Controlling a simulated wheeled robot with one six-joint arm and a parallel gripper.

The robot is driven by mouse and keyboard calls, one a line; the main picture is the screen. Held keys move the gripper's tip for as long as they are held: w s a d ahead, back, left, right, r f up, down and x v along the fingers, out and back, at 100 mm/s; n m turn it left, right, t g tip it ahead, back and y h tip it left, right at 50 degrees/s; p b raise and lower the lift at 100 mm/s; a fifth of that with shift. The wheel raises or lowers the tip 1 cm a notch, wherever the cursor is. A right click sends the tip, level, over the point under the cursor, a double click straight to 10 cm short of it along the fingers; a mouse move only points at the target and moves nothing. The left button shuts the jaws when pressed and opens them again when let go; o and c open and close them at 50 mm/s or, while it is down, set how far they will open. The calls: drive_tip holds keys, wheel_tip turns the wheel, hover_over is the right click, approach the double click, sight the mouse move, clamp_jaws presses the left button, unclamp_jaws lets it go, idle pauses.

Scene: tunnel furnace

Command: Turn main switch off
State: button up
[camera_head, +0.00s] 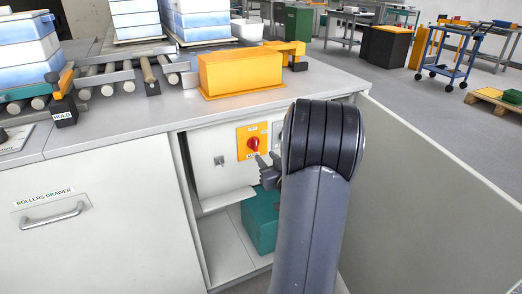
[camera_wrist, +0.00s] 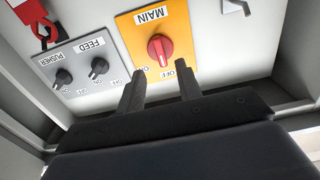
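The main switch is a red rotary knob (camera_head: 253,143) on a yellow plate inside the open cabinet. In the wrist view the knob (camera_wrist: 160,50) sits on the yellow plate (camera_wrist: 130,38), which is labelled MAIN and shows upside down. ON and OFF marks stand near the knob; its exact setting I cannot tell. My gripper (camera_wrist: 161,90) is open and empty, its two fingers pointing at the plate with the knob ahead of the gap between them. In the head view my gripper (camera_head: 268,170) is just below and right of the knob, partly hidden by my arm.
FEED (camera_wrist: 98,67) and PUSHER (camera_wrist: 62,78) knobs sit on a grey plate beside it, with a red padlock (camera_wrist: 45,30) near. The cabinet door (camera_head: 440,190) stands open at right. A teal box (camera_head: 262,222) lies below. A yellow cover (camera_head: 240,72) is on the counter.

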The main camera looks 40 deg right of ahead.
sight(256, 146)
drive_tip(key=v, duration=0.4)
drive_tip(key=shift+s, duration=0.15)
drive_tip(key=b+x, duration=0.1)
drive_tip(key=x, duration=1)
drive_tip(key=shift+s+a, duration=0.1)
